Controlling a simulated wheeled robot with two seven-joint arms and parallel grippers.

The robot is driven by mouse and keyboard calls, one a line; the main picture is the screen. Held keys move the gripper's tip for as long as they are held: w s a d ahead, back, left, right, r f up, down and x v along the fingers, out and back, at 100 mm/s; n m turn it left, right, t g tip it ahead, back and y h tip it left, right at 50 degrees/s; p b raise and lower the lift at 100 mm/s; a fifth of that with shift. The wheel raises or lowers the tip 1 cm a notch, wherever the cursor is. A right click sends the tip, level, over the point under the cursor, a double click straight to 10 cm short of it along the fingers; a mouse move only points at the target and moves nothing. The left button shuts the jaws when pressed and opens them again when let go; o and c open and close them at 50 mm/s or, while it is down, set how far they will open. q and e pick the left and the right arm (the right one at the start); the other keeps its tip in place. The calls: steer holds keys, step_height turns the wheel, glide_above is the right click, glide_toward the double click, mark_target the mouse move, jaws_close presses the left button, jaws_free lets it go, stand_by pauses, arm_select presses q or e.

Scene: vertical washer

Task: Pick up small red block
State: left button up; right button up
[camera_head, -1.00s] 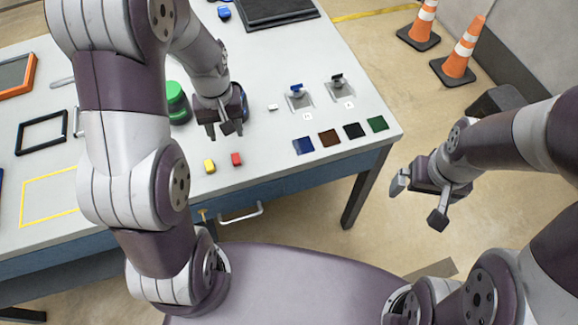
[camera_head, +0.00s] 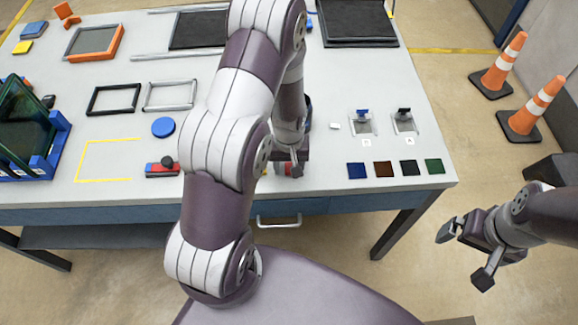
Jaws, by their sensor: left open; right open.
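The small red block (camera_head: 288,171) is on the white table (camera_head: 330,184) near its front edge. Only a bit of red shows, since my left gripper (camera_head: 289,168) covers most of it. My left gripper is open and points down at the block, its fingers around or just above it; I cannot tell whether they touch it. A sliver of the yellow block (camera_head: 264,172) shows left of the gripper, mostly hidden by my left arm. My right gripper (camera_head: 465,254) is open and empty, off the table's right side above the floor.
Blue, brown, black and green squares (camera_head: 383,168) lie right of the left gripper. Two small fixtures (camera_head: 361,122) stand behind them. A red-and-blue piece with a black knob (camera_head: 162,169) and a blue disc (camera_head: 163,127) lie to the left. A drawer handle (camera_head: 278,221) juts out below.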

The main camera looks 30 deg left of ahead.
arm_select(q)
steer(key=shift+d, duration=0.1)
steer(key=shift+c, duration=0.3)
steer(key=shift+r, duration=0.1)
steer(key=c, duration=0.5)
steer(key=shift+s, duration=0.1)
jaws_close()
steer(key=r, duration=0.4)
steer(key=shift+d+r+b, duration=0.25)
steer(key=shift+d+b, duration=0.1)
steer(key=shift+d, duration=0.05)
steer(key=s+d+r, duration=0.2)
steer(key=d+r, duration=0.4)
steer(key=d, duration=0.4)
steer(key=shift+s+d+r+b, duration=0.25)
steer(key=shift+s+b, duration=0.15)
steer(key=shift+b, duration=0.05)
